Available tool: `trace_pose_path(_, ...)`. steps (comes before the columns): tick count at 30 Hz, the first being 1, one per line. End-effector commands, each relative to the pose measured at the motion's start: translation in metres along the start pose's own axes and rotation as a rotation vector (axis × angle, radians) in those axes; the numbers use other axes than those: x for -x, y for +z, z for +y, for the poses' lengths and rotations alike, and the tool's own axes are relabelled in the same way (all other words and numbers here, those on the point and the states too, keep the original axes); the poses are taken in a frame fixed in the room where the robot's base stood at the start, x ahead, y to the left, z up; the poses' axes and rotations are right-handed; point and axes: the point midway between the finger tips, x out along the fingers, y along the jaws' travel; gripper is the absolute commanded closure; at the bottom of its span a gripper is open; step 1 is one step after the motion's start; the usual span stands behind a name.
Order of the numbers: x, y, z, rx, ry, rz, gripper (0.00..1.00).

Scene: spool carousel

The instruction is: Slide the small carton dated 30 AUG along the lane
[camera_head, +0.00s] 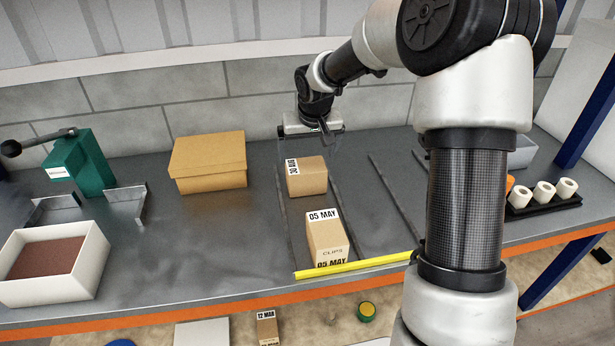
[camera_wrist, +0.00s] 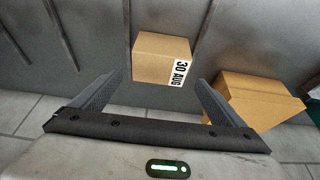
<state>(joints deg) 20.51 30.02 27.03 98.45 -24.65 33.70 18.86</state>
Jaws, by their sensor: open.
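The small carton dated 30 AUG (camera_head: 308,177) is a brown box on the grey bench, in the lane between thin metal rails. It also shows in the wrist view (camera_wrist: 160,60), ahead of the fingers, with its date label at its right edge. My gripper (camera_head: 312,132) is at the back of the lane, behind the carton. In the wrist view my gripper (camera_wrist: 158,90) has its two fingers spread wide with nothing between them. The carton appears beyond the fingertips. A second carton labelled 05 MAY (camera_head: 326,240) stands in the same lane, nearer the front edge.
A yellow strip (camera_head: 355,265) crosses the lane's front end. A larger lidded cardboard box (camera_head: 208,165) stands left of the lane and shows in the wrist view (camera_wrist: 250,100). A green press (camera_head: 80,165) and a white bin (camera_head: 90,255) are further left. Rolls (camera_head: 545,192) sit right.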

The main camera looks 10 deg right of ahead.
Motion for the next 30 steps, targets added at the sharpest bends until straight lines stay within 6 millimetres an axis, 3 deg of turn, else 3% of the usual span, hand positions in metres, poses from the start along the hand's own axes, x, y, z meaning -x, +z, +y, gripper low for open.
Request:
trace_pose_path(6,0.0,0.0,0.0,0.0,0.0,0.0,0.08)
trace_pose_path(11,-0.005,0.013,-0.011,0.025,-0.01,-0.001,0.35)
trace_pose_path(16,-0.009,0.054,-0.032,0.072,-0.038,0.04,0.64)
trace_pose_path(22,0.004,0.085,-0.022,0.044,-0.028,0.164,0.97)
trace_pose_path(27,0.013,0.096,-0.008,0.007,-0.004,0.222,1.0)
trace_pose_path(30,0.013,0.092,-0.004,0.001,0.002,0.231,1.0)
